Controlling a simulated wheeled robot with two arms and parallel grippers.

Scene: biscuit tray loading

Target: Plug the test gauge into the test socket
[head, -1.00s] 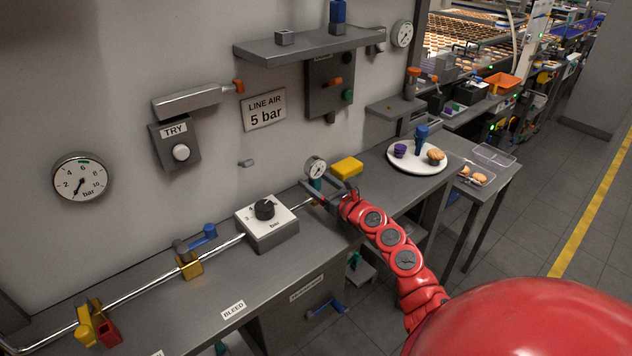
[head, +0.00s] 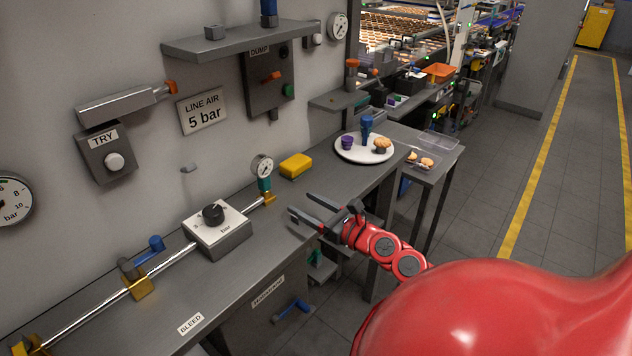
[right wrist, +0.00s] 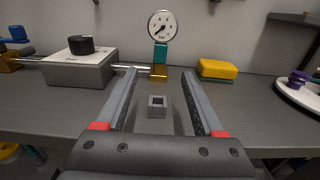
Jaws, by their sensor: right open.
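The test gauge (head: 262,166) has a round white dial on a teal body and stands upright at the right end of the pipe. In the right wrist view the gauge (right wrist: 162,27) rises from a brass fitting (right wrist: 159,73), apparently the test socket; the fitting also shows in the head view (head: 269,199). I cannot tell how deep the gauge sits. My right gripper (head: 300,204) is open and empty, in front of the gauge and apart from it, near the bench's front edge. Its two fingers (right wrist: 160,74) point toward the fitting. My left gripper is out of view.
A grey regulator box (head: 218,235) with a black knob stands left of the gauge. A yellow block (head: 296,166) lies to its right. A white plate (head: 344,154) holds several items farther right. A small grey square piece (right wrist: 157,105) shows between the fingers.

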